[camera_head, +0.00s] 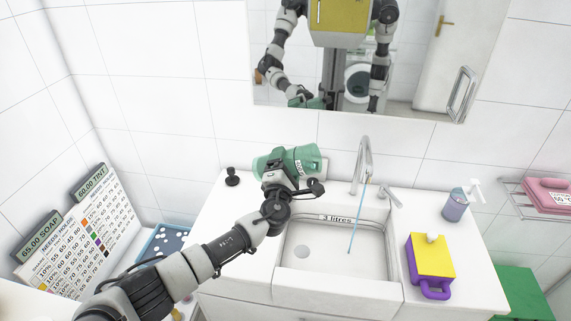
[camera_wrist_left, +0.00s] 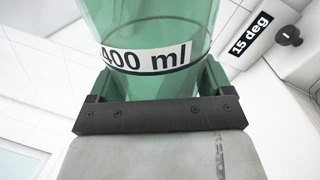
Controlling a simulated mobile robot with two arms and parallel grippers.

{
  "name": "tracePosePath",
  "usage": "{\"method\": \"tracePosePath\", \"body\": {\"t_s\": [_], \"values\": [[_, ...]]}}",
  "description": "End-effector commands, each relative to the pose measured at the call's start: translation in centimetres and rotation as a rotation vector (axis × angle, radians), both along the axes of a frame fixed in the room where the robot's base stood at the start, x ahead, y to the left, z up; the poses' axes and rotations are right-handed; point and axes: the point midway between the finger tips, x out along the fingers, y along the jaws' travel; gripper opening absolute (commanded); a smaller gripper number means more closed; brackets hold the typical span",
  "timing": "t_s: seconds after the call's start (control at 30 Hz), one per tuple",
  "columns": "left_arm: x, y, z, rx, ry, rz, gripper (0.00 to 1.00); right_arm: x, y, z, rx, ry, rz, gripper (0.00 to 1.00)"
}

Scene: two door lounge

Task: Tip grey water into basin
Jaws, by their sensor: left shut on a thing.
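My left gripper (camera_head: 281,172) is shut on a translucent green cup (camera_head: 302,158), which it holds above the back left of the basin unit. In the left wrist view the same cup (camera_wrist_left: 150,25) carries a "400 ml" band, and the gripper (camera_wrist_left: 160,105) is closed round it. In the head view the cup looks tilted well over; its contents cannot be made out. The white basin (camera_head: 334,261), labelled "3 litres", lies to the right of my left wrist. A thin blue stream (camera_head: 357,220) runs from the tap (camera_head: 364,158) into it. My right gripper shows directly in neither view.
A black knob (camera_head: 232,177) sits at the back left. A mirror (camera_head: 420,60) hangs behind. Signboards (camera_head: 85,235) stand at the left.

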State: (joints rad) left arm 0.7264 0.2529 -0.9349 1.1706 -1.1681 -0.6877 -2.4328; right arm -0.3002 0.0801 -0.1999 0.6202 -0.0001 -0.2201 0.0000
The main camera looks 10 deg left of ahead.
Motion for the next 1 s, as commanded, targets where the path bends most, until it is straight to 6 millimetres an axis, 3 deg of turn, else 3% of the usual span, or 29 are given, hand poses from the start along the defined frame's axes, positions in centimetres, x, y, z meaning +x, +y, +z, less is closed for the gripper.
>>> {"method": "tracePosePath", "body": {"t_s": [0.3, 1.0], "values": [[0.0, 0.0, 1.1, 0.077, -0.008, 0.0, 0.45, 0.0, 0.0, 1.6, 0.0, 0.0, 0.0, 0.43], [0.0, 0.0, 1.1, 0.097, -0.01, 0.0, 0.45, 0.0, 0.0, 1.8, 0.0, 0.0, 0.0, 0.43]]}}
